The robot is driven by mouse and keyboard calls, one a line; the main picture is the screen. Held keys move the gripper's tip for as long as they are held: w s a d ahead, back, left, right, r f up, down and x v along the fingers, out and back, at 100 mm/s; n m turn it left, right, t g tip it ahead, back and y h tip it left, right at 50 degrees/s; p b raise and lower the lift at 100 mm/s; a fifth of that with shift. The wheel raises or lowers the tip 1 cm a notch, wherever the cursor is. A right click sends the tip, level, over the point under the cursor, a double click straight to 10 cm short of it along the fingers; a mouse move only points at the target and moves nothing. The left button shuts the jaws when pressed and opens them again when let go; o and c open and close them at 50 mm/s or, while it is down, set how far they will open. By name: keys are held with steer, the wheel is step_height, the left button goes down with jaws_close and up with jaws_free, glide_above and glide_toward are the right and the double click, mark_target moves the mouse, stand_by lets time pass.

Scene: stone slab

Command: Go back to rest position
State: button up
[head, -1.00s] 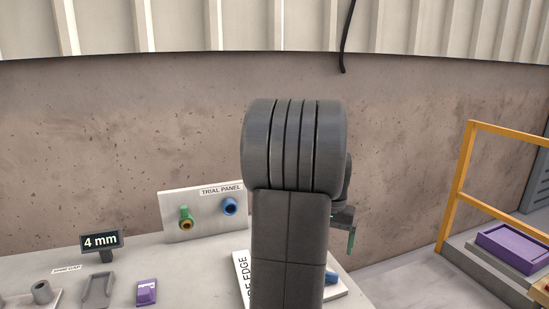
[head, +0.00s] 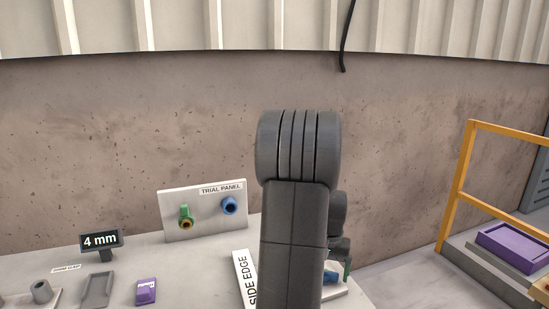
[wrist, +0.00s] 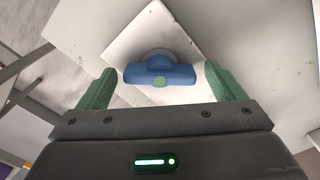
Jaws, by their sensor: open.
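My gripper (wrist: 166,90) is open in the wrist view, with its two green fingers spread apart. A blue piece with a rounded grey part behind it and a green dot (wrist: 160,75) lies beyond and between the fingertips; I see no finger touching it. It sits on a white plate (wrist: 130,40) on the slab. In the head view my raised arm covers the middle, and only a bit of my gripper (head: 347,268) shows at its right side. A small part of the blue piece (head: 331,277) shows beside the arm.
A trial panel (head: 185,232) with a green-and-yellow fitting and a blue fitting stands at the slab's back. A 4 mm display (head: 101,241), a purple block (head: 146,291) and a grey tray (head: 97,290) are at left. A yellow rail (head: 462,180) stands at right.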

steer(key=n+b, duration=0.1)
steer(key=n, duration=0.6)
step_height(320, 180, up, 14)
steer(key=shift+f+p, duration=0.15)
steer(key=shift+p, duration=0.15)
stand_by(0.4)
